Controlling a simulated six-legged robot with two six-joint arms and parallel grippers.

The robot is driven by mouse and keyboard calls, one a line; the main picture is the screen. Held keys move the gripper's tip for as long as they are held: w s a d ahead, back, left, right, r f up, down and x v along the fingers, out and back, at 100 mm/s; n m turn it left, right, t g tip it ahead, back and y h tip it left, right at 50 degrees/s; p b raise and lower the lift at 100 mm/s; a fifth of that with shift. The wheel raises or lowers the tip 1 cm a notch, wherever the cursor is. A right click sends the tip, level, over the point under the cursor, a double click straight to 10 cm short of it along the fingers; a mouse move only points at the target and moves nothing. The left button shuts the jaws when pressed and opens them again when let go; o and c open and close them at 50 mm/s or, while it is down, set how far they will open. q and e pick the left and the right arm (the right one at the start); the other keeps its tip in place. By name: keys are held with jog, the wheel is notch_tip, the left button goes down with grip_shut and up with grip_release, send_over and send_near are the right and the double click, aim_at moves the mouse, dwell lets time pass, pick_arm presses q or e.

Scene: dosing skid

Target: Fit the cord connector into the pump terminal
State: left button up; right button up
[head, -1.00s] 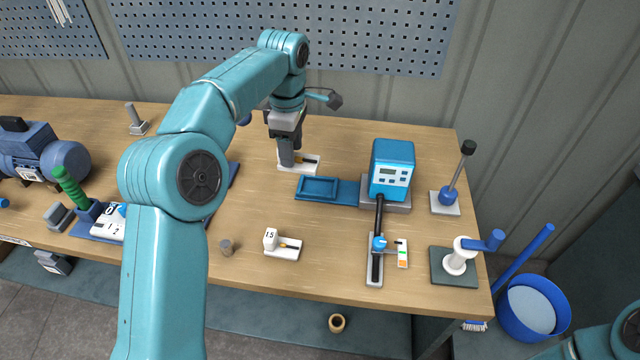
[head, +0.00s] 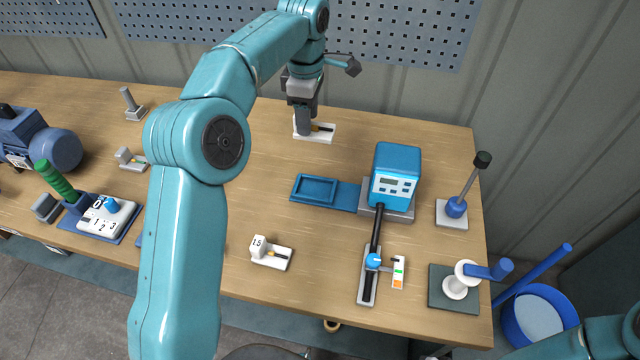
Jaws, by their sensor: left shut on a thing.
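My left gripper (head: 303,122) points down at the back middle of the bench, shut on a small white piece (head: 320,135) with a flat plate and a dark and yellow mark. The jaws hide part of this piece, and I cannot tell whether it touches the bench. I cannot make out which part is the cord connector. A blue box with a display and keys (head: 396,180), seemingly the pump, stands on a grey base right of centre. I cannot make out its terminal. Only a link of my right arm shows at the lower right; its gripper is out of view.
A blue tray (head: 295,190) lies left of the blue box. A black rod with a blue clamp (head: 373,261) runs in front of it. A white piece marked 15 (head: 258,246) is near the front. A lever (head: 455,206) and a crank (head: 457,286) stand at right.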

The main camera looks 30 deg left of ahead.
pick_arm(q)
jog(key=shift+s+a, duration=0.2)
notch_tip(320, 180, down, 20)
jog(key=shift+r+p, duration=0.2)
jog(key=shift+p, duration=0.3)
jog(key=shift+w+d+f, duration=0.1)
jog(key=shift+w+f, duration=0.1)
pick_arm(e)
jog(key=shift+a+r, duration=0.1)
jog(key=shift+r, duration=0.45)
pick_arm(q)
jog(key=shift+s, duration=0.1)
pick_arm(e)
jog(key=shift+f, duration=0.1)
